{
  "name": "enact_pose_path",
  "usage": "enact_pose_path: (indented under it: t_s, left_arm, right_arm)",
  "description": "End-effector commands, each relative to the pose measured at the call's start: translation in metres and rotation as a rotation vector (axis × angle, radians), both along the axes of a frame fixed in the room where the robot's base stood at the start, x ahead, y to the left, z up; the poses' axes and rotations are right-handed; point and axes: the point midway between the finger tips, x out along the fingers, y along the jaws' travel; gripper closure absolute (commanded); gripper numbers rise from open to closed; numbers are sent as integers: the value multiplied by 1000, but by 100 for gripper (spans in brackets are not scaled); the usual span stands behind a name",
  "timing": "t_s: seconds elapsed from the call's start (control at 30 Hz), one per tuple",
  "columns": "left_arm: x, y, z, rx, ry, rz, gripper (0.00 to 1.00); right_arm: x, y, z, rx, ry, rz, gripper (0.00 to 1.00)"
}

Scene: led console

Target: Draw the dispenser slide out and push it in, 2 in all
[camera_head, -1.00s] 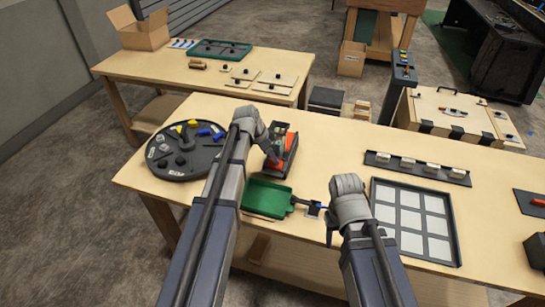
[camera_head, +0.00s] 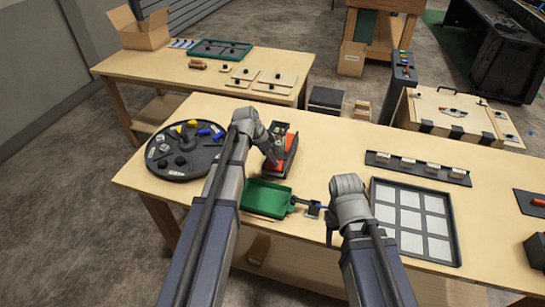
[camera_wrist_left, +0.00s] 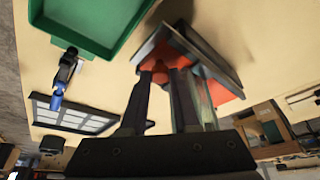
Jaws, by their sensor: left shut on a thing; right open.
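The dispenser (camera_head: 291,143), a dark tray-like body with red-orange parts and an upright greenish part, stands near the middle of the front table. My left gripper (camera_head: 275,163) is at its near left side, shut on its red-orange slide. In the left wrist view the fingers (camera_wrist_left: 160,98) reach down to the red part (camera_wrist_left: 147,62), and the exact grip is partly hidden. How far out the slide stands I cannot tell. My right gripper (camera_head: 330,234) is open near the table's front edge, mostly hidden by its own wrist.
A round black board (camera_head: 165,173) is at the left. A white-celled panel (camera_head: 456,245) is at the right. The tabletop behind the dispenser is clear.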

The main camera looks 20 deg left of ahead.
Motion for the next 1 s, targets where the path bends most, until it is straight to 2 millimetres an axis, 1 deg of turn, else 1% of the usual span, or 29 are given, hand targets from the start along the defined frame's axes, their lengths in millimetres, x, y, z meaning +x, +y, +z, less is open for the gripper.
enact_pose_path:
  t_s: [0.03, 0.17, 0.3, 0.4, 0.5, 0.73, 0.77, 0.87, 1.0]
  left_arm:
    - [-12, 0, 0, 0, 1, 1, 100]
    - [-42, 1, 0, 1, 2, 2, 100]
    - [-82, 2, 0, 1, 2, 2, 100]
    - [-101, 3, 0, 1, 2, 2, 100]
    - [-108, 4, 0, 1, 2, 1, 100]
    - [-107, 4, -1, 2, 7, -2, 100]
    - [-107, 4, -1, 2, 7, -2, 70]
    - [-107, 4, -1, 2, 5, -1, 59]
    - [-106, 4, -1, 1, 3, -1, 59]
  right_arm:
    - [0, 0, 0, 0, 0, 0, 50]
    - [0, 0, 0, 0, 0, 0, 50]
    - [0, 0, 0, 0, 0, 0, 50]
    - [0, 0, 0, 0, 0, 0, 50]
    - [0, 0, 0, 0, 0, 0, 50]
    - [0, 0, 0, 0, 0, 0, 50]
    - [0, 0, 0, 0, 0, 0, 50]
    - [0, 0, 0, 0, 0, 0, 50]
    - [0, 0, 0, 0, 0, 0, 50]
